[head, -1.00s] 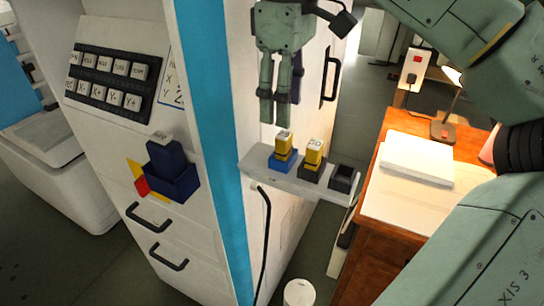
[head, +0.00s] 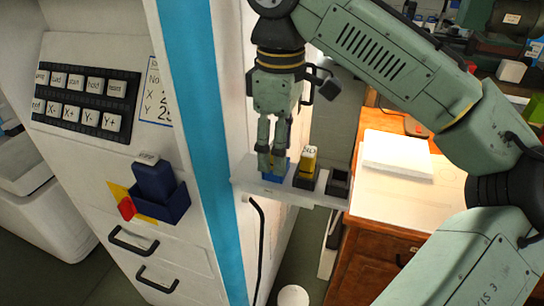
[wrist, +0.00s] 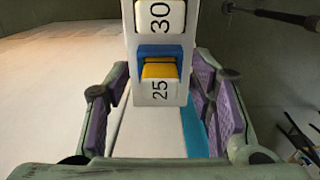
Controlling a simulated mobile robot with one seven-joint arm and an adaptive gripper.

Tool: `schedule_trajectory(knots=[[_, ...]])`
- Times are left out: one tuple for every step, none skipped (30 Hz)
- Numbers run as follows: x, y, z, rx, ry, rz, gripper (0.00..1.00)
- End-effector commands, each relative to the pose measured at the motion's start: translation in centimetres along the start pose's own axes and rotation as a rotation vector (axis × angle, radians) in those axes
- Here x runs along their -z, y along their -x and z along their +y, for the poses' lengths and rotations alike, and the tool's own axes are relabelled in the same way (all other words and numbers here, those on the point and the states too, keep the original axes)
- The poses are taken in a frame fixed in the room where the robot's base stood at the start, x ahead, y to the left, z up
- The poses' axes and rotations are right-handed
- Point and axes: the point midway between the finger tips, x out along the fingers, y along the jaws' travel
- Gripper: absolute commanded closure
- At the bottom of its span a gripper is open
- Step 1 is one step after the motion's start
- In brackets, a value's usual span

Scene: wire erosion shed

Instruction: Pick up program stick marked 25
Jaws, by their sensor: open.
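The program stick marked 25 (wrist: 160,90) shows its white numbered face and a yellow part in the wrist view. It sits by a blue holder (wrist: 146,50); the blue holder also shows in the head view (head: 276,174). My gripper (head: 272,160) is open and low over this holder. Its purple-padded fingers stand on either side of the stick in the wrist view, with gaps showing at both sides. In the head view the fingers hide the stick. A yellow stick marked 30 (head: 309,160) stands upright in a dark holder just right; its label shows in the wrist view (wrist: 160,16).
The holders stand on a narrow pale shelf (head: 245,182) on the machine's side. An empty dark holder (head: 338,182) is at the shelf's right end. A wooden desk (head: 350,240) stands to the right. A navy box with a stick (head: 158,192) is on the machine front.

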Motion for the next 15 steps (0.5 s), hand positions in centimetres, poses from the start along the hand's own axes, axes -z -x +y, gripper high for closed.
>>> schedule_trajectory(knots=[[0.01,0.01,0.0,0.0,0.0,0.0,0.5],[0.01,0.01,0.0,0.0,0.0,0.0,0.51],[0.01,0.01,0.0,0.0,0.0,0.0,0.54],[0.01,0.01,0.0,0.0,0.0,0.0,0.56],[0.02,0.01,0.0,0.0,0.0,0.0,0.58],[0.02,0.02,0.0,0.0,0.0,0.0,0.61],[0.02,0.02,0.0,0.0,0.0,0.0,0.63],[0.02,0.02,0.0,0.0,0.0,0.0,0.65],[0.02,0.02,0.0,0.0,0.0,0.0,0.67],[0.02,0.02,0.0,0.001,0.0,0.0,0.69],[0.02,0.02,0.0,0.001,0.0,0.0,0.71],[0.02,0.02,-0.01,0.001,0.0,0.0,0.74],[0.02,0.02,-0.01,0.001,0.0,0.0,0.76],[0.02,0.02,-0.01,0.001,0.0,0.0,0.78],[0.02,0.02,-0.01,0.001,0.0,0.0,0.81]])
